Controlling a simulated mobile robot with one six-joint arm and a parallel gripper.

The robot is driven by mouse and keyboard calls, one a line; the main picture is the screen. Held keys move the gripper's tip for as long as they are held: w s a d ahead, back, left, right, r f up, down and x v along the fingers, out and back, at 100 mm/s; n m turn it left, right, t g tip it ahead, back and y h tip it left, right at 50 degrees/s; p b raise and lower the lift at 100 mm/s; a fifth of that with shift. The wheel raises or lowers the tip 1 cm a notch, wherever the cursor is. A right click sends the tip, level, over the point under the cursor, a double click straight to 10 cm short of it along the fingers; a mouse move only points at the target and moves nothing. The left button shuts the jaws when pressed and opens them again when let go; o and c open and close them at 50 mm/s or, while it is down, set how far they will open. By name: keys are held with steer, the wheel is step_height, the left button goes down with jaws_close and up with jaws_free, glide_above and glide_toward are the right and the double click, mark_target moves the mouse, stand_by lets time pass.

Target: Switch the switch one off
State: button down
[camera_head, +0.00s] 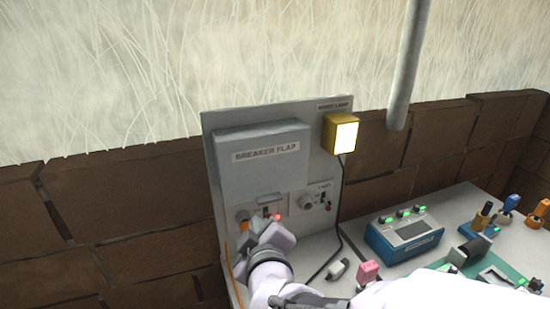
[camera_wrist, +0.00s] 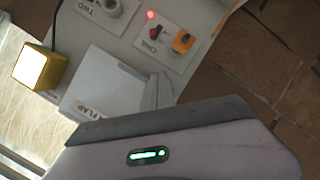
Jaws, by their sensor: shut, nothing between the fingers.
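Switch one, a small dark and red rocker (camera_wrist: 155,32) above the label ONE, sits on the wall panel beside an orange plug (camera_wrist: 182,42). A small red light (camera_wrist: 150,14) glows next to the switch; the rocker's position is too small to tell. My gripper (camera_head: 272,229) is shut and empty, close in front of the lower left of the panel. In the head view it partly hides the unit labelled ONE, with the red light (camera_head: 277,217) showing just above it. In the wrist view the switch lies beyond my gripper, with no contact visible.
The grey breaker flap (camera_head: 262,174) is down above the switches. Unit two (camera_head: 305,202) is to the right, under a lit yellow work lamp (camera_head: 341,134). A blue device (camera_head: 404,240), a pink plug (camera_head: 368,271) and several coloured plugs stand on the bench at right.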

mark_target(269, 216)
steer(key=p+x, duration=0.7)
steer(key=x, duration=0.2)
steer(key=shift+w+d+p, duration=0.1)
steer(key=shift+p, duration=0.3)
steer(key=d+f, duration=0.1)
steer(key=w+d+f+b, duration=0.1)
steer(key=f, duration=0.1)
steer(key=shift+w+d, duration=0.2)
steer(key=shift+w, duration=0.05)
